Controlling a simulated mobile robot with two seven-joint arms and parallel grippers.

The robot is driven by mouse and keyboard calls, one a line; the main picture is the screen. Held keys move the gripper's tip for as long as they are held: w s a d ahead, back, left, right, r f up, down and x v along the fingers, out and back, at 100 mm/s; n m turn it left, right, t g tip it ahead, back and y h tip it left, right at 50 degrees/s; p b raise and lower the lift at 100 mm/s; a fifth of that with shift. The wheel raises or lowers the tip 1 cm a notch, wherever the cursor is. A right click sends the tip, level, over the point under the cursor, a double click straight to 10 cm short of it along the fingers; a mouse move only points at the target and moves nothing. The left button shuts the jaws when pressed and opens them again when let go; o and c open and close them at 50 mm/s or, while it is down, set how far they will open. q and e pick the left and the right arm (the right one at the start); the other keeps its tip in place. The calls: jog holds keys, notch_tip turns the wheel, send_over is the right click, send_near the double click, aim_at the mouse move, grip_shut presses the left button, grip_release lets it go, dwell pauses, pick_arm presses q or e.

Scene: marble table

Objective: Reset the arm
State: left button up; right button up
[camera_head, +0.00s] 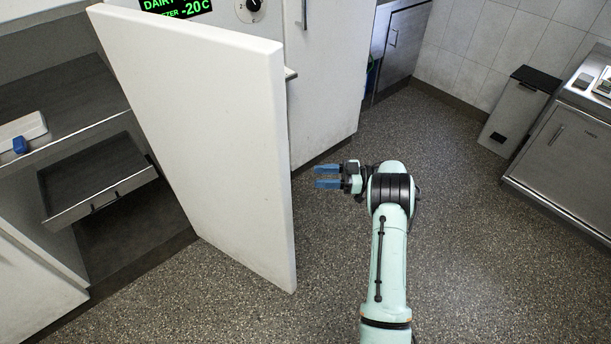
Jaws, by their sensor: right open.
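My right gripper (328,177) is at the end of the pale green arm that rises from the bottom of the head view. Its two blue fingers point left and are apart, with nothing between them. It is over the speckled floor, just right of the open white door (215,150), with a small gap between them in the picture. My left arm and left gripper do not show.
An open drawer (97,203) sticks out at the left, below a grey counter (75,98) holding a white board and a small blue object (20,145). A white freezer (325,75) with a green display stands behind the door. Floor (480,270) is clear at right.

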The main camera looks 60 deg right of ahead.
jog(key=shift+v, duration=0.9)
